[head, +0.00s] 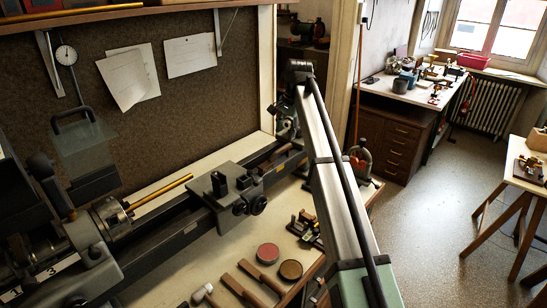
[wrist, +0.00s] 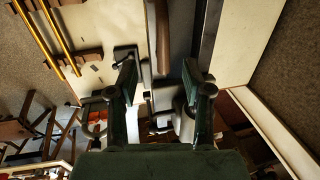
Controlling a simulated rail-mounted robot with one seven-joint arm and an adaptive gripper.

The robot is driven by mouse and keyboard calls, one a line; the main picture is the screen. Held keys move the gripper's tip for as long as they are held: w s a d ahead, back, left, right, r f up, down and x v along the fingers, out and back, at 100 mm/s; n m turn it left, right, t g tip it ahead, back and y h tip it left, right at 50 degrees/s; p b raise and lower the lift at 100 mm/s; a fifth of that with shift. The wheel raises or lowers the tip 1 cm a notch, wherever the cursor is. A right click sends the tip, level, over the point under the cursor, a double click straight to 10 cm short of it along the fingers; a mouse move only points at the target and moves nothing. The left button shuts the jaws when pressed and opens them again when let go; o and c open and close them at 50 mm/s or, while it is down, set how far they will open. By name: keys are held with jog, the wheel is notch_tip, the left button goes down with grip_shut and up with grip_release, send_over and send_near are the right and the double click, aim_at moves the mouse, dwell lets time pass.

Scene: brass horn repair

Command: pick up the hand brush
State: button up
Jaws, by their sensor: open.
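My gripper (wrist: 160,85) is open in the wrist view, with its two dark fingers wide apart and nothing between their tips. A long rounded brown piece (wrist: 162,24), possibly the hand brush's handle, lies along a grey surface beyond the fingers, apart from them. In the head view a brown piece (head: 284,153) lies on the right part of the lathe bed. It may be the same thing, but I cannot tell for certain. Any bristles are not clear. My arm crosses the middle of the head view, and I cannot make out the fingers there.
The lathe (head: 120,235) runs along the bench, its carriage (head: 232,190) left of the brown piece. Wooden-handled tools (head: 240,290) and two round tins (head: 268,253) lie in front. A wooden post (head: 267,75) stands behind. Open floor (head: 430,230) lies to the right.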

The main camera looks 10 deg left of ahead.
aim_at(281, 149)
jog(key=shift+w+a+f+p, duration=0.3)
jog(key=shift+f+p, duration=0.3)
jog(key=shift+f, duration=1)
jog(key=shift+w+a+f+p, duration=0.15)
jog(key=shift+a+f+p, duration=0.3)
jog(key=shift+f, duration=1.2)
jog(key=shift+w+a+f+p, duration=0.25)
jog(key=shift+f+p, duration=0.45)
jog(key=shift+f, duration=0.9)
grip_shut()
